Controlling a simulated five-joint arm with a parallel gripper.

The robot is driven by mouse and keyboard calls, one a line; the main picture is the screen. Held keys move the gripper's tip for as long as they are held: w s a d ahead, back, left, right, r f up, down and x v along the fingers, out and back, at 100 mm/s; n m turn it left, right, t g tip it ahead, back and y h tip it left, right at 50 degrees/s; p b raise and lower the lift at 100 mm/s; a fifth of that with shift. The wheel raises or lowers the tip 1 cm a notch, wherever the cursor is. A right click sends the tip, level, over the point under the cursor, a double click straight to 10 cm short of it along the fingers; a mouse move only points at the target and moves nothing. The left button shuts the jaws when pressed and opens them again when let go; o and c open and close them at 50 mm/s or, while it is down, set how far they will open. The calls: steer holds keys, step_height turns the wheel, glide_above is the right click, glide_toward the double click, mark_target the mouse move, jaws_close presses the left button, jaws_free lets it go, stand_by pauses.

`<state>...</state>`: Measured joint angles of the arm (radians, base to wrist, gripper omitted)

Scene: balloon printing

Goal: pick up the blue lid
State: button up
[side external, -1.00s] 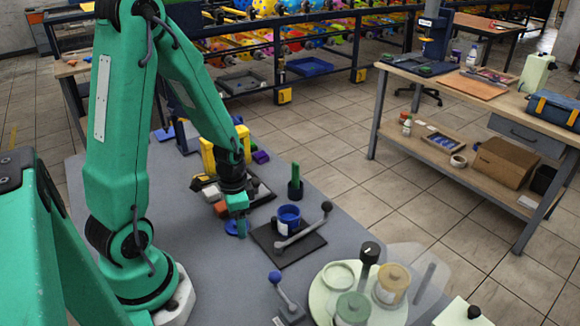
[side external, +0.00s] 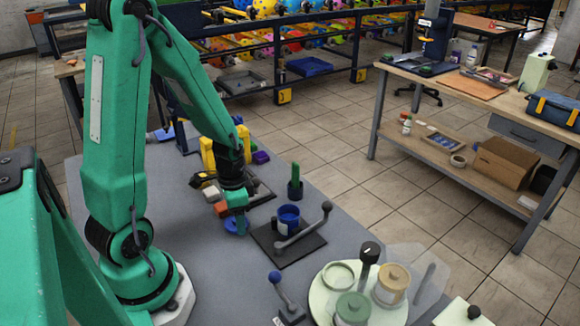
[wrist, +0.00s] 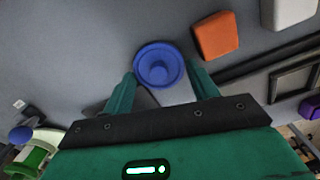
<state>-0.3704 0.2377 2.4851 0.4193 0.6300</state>
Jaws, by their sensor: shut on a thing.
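The blue lid (side external: 236,227) is a round blue disc low over the grey table, in front of my arm in the side view. In the wrist view the lid (wrist: 159,66) shows a raised rim and a central knob, between my two green fingers. My gripper (side external: 237,214) is shut on the lid; it also shows in the wrist view (wrist: 160,82). The side view does not clearly show whether the lid touches the table. My fingers hide part of it.
An orange block (wrist: 216,36) lies close to the lid. A blue cup (side external: 289,217) stands on a dark plate with a lever, to the right. A round pale tray with jars (side external: 352,308) is at the front right.

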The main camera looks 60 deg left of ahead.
steer(key=shift+r, duration=1.5)
steer(key=s+d+r, duration=0.2)
steer(key=d+r, duration=0.5)
steer(key=d, duration=0.4)
steer(key=shift+d, duration=0.25)
steer(key=w+a+r, duration=0.1)
steer(key=w, duration=0.5)
steer(key=w+a+r+m, duration=0.1)
steer(key=w+r, duration=0.1)
steer(key=w, duration=0.4)
steer(key=shift+a, duration=0.3)
steer(key=shift+f, duration=0.15)
steer(key=shift+f, duration=3)
steer(key=shift+f, duration=0.2)
